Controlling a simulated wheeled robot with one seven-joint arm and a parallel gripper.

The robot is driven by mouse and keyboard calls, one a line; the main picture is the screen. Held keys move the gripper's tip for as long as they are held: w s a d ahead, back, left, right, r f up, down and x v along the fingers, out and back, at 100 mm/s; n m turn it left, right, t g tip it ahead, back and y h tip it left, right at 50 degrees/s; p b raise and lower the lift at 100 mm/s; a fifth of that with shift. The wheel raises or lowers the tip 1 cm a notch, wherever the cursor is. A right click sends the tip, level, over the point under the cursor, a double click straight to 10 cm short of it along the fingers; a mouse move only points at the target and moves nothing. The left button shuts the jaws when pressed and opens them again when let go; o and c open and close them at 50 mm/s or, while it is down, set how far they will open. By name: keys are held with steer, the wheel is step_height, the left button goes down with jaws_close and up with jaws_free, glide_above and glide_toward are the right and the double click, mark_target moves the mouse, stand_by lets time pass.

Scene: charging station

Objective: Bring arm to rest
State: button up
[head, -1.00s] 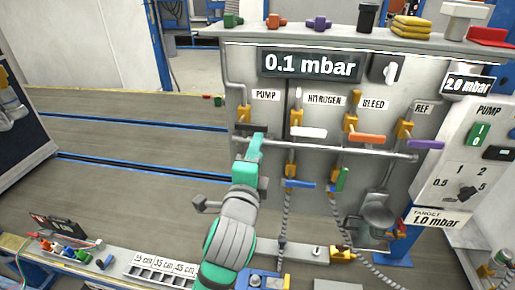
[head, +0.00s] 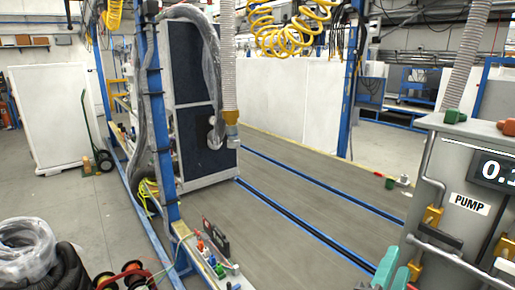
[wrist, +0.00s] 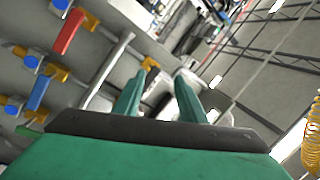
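My gripper (wrist: 160,88) shows in the wrist view with its two green fingers apart and nothing held between them. Beyond the fingers are a grey rail and a yellow fitting (wrist: 150,63), apart from them as far as I can tell. In the head view only the green tip of my gripper (head: 394,273) shows at the bottom edge, in front of the grey valve panel (head: 452,165). The rest of my arm is out of that view.
The wrist view shows a red handle (wrist: 68,32) and a blue handle (wrist: 38,92) left of the fingers. Hoses lie lower left.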

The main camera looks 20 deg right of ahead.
steer(key=a+f+n+t+y, duration=0.6)
steer(key=a+f+n+y, duration=0.4)
steer(key=a+f+n, duration=0.9)
steer(key=s+a+f+n+y, duration=0.1)
steer(key=s+a+f+y, duration=0.1)
steer(key=s+a+f, duration=0.2)
steer(key=s+a+f+n+g+y, duration=0.1)
steer(key=s+a+f, duration=0.3)
steer(key=s+a, duration=0.6)
steer(key=s+a+f+n+y, duration=0.1)
steer(key=s+a+f+y, duration=0.2)
steer(key=s+a+f, duration=0.2)
steer(key=s+a, duration=0.2)
steer(key=s, duration=0.1)
steer(key=shift+s+n+g+y, duration=0.3)
steer(key=shift+n+g, duration=0.1)
steer(key=shift+d, duration=0.1)
steer(key=shift+c, duration=0.9)
steer(key=shift+w, duration=0.15)
